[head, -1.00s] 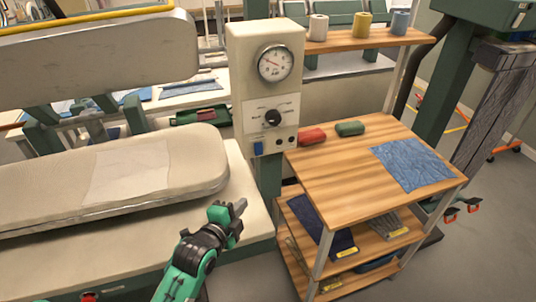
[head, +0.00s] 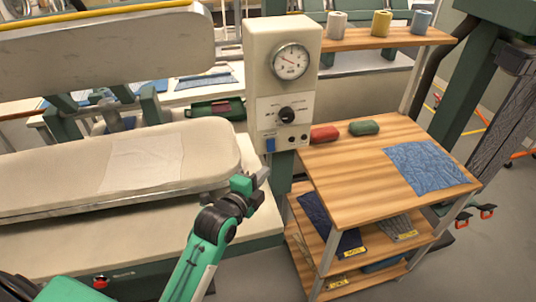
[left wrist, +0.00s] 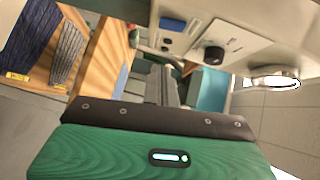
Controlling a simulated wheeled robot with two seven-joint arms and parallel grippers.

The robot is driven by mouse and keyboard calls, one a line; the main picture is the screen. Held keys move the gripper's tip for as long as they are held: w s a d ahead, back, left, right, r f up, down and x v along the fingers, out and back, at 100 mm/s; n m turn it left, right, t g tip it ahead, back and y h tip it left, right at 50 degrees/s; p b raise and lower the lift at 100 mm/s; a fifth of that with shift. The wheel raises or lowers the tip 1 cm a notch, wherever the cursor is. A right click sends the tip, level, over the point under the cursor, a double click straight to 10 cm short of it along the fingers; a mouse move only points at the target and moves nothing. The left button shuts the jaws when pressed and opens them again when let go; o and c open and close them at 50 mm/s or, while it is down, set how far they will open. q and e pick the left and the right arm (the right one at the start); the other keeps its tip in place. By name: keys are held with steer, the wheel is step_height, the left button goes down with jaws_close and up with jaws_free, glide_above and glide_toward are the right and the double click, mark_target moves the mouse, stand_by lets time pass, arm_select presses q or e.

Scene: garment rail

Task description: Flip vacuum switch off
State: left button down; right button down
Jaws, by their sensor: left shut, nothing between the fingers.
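The cream control box (head: 255,60) stands at the back middle, with a round gauge (head: 291,61) and a black knob (head: 287,115). A blue rocker switch (head: 270,145) is at its lower left; I take it for the vacuum switch, but no label is readable. It also shows in the left wrist view (left wrist: 172,24), near the black knob (left wrist: 213,55). My left gripper (head: 263,174) is shut and empty, just below the blue switch in the head view. Contact is not visible. Its fingers show in the left wrist view (left wrist: 161,86). My right gripper is out of view.
A padded pressing board (head: 60,172) lies left of the box, under a raised upper press (head: 110,48). A wooden shelf cart (head: 350,190) stands at the right with a blue cloth (head: 426,166), a red roll (head: 324,134) and a green roll (head: 364,128).

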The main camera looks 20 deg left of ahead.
mark_target(273, 150)
arm_select(q)
steer(key=w, duration=0.3)
steer(key=w+p, duration=0.1)
steer(key=w, duration=0.1)
steer(key=w+a+f+p, duration=0.1)
steer(key=w, duration=0.2)
steer(key=shift+w+a+f, duration=0.1)
steer(key=shift+w, duration=0.2)
steer(key=shift+w+a+f+b, duration=0.15)
steer(key=shift+f+b, duration=0.15)
steer(key=shift+b, duration=0.35)
steer(key=shift+r+t, duration=0.25)
steer(key=shift+t, duration=0.05)
steer(key=shift+m, duration=0.3)
